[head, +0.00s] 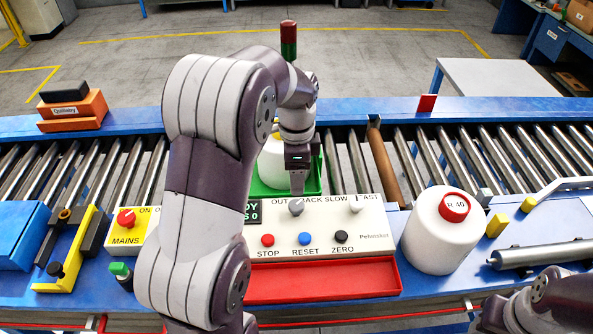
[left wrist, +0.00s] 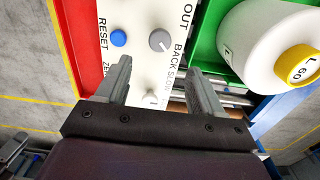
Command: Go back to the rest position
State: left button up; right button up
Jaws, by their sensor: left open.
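My left gripper (head: 298,182) is over the far part of the white control panel (head: 330,240), near the grey OUT/BACK knob (head: 296,207). In the left wrist view its two fingers (left wrist: 158,85) are apart with nothing between them, and the grey knob (left wrist: 160,40) shows beyond the fingertips, apart from them. My left arm crosses the middle of the head view and hides part of the panel. My right arm (head: 550,300) shows only in part at the lower right; its gripper is not visible.
A white bobbin in a green tray (head: 318,178) stands behind the panel. Another white bobbin (head: 440,232) with a red core stands right of it. A red tray (head: 340,280) lies in front. A roller conveyor (head: 480,150) runs behind. A yellow MAINS box (head: 128,232) is at left.

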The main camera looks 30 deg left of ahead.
notch_tip(320, 180, up, 2)
jog(key=shift+p, duration=1.25)
